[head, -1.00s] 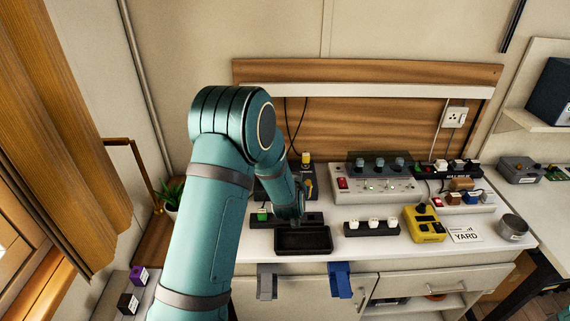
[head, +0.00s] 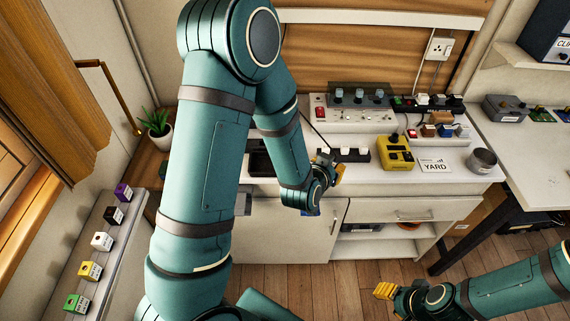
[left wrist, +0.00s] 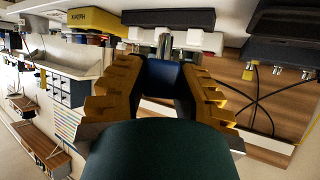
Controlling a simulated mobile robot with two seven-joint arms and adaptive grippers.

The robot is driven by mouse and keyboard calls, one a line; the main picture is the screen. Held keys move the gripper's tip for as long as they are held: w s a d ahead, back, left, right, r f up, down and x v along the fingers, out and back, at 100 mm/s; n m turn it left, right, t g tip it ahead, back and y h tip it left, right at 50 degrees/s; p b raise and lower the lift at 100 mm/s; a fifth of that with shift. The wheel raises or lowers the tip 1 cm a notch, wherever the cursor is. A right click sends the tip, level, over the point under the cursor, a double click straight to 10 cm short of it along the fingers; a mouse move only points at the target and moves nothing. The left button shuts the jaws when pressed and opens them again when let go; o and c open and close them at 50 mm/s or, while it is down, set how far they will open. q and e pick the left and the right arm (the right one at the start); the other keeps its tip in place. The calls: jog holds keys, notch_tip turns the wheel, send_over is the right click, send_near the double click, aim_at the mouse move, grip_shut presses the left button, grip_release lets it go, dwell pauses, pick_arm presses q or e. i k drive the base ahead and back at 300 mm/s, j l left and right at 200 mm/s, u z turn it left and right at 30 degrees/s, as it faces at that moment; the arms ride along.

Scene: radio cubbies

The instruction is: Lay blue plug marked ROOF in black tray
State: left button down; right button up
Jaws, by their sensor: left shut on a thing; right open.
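My left gripper (head: 328,172) is in front of the white bench, below the strip of white plugs and right of the tray. In the left wrist view its yellow fingers are shut on a dark blue plug (left wrist: 168,75); its marking cannot be read. In the head view that plug is not clearly visible. The black tray (head: 258,163) is on the bench, mostly hidden behind my left arm, and the visible part looks empty. My right gripper (head: 388,292) is open and empty at lower right, over the floor.
A black strip with white plugs (head: 346,154), a yellow device (head: 395,152), a YARD card (head: 433,166) and a grey can (head: 482,160) are on the bench. A side ledge at left holds several plugs, including a purple one (head: 123,192). A potted plant (head: 157,127) stands behind it.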

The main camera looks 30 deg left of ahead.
aim_at(264, 166)
jog(key=i+l, duration=0.2)
jog(key=l, duration=0.2)
jog(key=i+l, duration=0.2)
jog(key=l, duration=0.2)
jog(key=i+l+u, duration=0.15)
jog(key=l, duration=0.2)
jog(key=i+l+u, duration=0.1)
jog(key=l, duration=0.25)
jog(key=i+u, duration=0.1)
jog(key=u, duration=1.35)
